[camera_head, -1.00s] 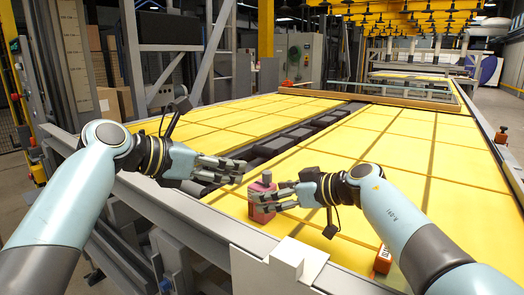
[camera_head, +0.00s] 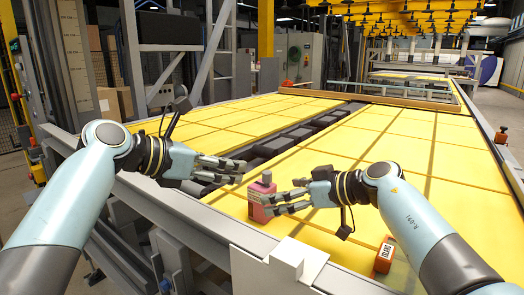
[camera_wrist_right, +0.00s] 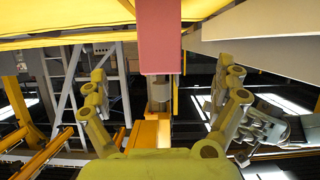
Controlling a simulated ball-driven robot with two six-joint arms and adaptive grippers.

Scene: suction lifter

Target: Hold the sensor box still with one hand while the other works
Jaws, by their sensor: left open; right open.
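A pinkish-red box (camera_head: 262,190) with a grey knob on top stands upright near the front edge of the yellow panel surface; I take it for the sensor box. My right gripper (camera_head: 270,203) is open, its fingertips at the box's right side in the head view and covering part of it. In the right wrist view the box (camera_wrist_right: 160,40) shows ahead, in line with the gap between the spread fingers (camera_wrist_right: 166,90); I cannot tell whether they touch it. My left gripper (camera_head: 241,172) is open and empty, up and left of the box.
A small orange box (camera_head: 384,254) with a white label sits by the front edge, beside my right forearm. The yellow panel surface (camera_head: 400,150) is otherwise mostly clear. A dark channel (camera_head: 290,140) runs through it, and a grey rail (camera_head: 190,205) borders it.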

